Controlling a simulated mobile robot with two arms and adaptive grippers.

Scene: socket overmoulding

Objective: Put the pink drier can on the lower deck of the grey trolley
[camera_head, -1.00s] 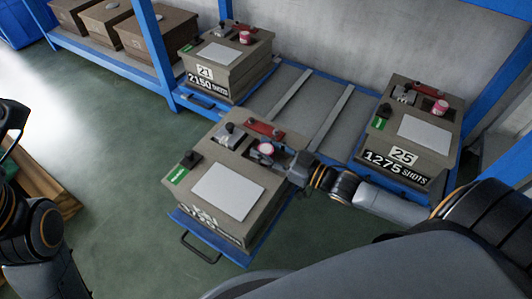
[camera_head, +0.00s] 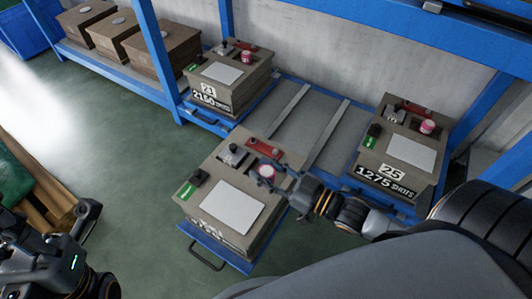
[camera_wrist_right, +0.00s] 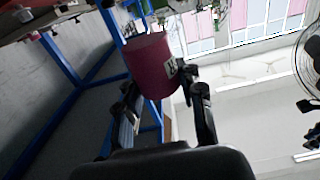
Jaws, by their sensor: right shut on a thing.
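My right gripper (camera_head: 277,176) is shut on a pink drier can (camera_head: 267,171), at the top of the pulled-out grey-brown mould box (camera_head: 190,221). I cannot tell whether the can touches the box. In the right wrist view the can (camera_wrist_right: 150,62) sits between the two fingers of the gripper (camera_wrist_right: 162,92), with a white label on its side. My left gripper (camera_head: 88,210) shows partly at the lower left; its opening is unclear. The grey trolley is not recognisable in these views.
Box 21 (camera_head: 225,98) and box 25 (camera_head: 380,165) stand on the blue rack (camera_head: 300,80), each with a similar pink can. The front box sits on a pulled-out blue tray (camera_head: 235,262). Wooden planks (camera_head: 45,185) lie at left; green floor (camera_head: 110,120) is clear between.

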